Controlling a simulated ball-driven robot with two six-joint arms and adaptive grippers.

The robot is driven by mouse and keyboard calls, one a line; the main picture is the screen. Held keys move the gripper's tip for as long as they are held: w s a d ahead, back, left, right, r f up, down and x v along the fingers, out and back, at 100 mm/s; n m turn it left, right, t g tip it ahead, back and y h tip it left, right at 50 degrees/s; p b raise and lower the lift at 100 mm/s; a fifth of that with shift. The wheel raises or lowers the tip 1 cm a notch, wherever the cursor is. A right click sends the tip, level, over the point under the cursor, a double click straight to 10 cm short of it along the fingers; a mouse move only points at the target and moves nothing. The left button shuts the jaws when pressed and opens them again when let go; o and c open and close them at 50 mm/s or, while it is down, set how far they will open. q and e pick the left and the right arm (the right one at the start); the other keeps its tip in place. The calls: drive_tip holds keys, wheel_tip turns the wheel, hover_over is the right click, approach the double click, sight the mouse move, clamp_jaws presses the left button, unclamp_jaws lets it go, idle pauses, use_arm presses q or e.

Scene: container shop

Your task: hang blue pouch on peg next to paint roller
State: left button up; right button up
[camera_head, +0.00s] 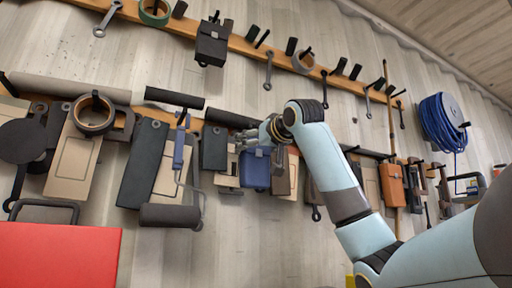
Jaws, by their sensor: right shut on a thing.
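The blue pouch (255,172) hangs upright just below my right gripper (247,139), which is shut on its top in front of the lower wooden rail. The paint roller (172,216) hangs left of the pouch, with a blue handle and a dark roller at the bottom. Dark and tan flat items hang between the roller and the pouch. The peg next to the roller is hard to make out among the hanging things. Whether the pouch touches a peg is hidden by the gripper. My left gripper is not in view.
An upper rail (247,48) carries pegs, wrenches, tape and a black pouch (212,43). A brown pouch (392,185) and a blue cable coil (441,122) hang to the right. A red box (60,256) stands at lower left. Tools crowd the lower rail.

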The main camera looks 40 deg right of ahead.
drive_tip(key=o, duration=1.1)
drive_tip(key=shift+s, duration=0.1)
drive_tip(key=shift+v, duration=5.95)
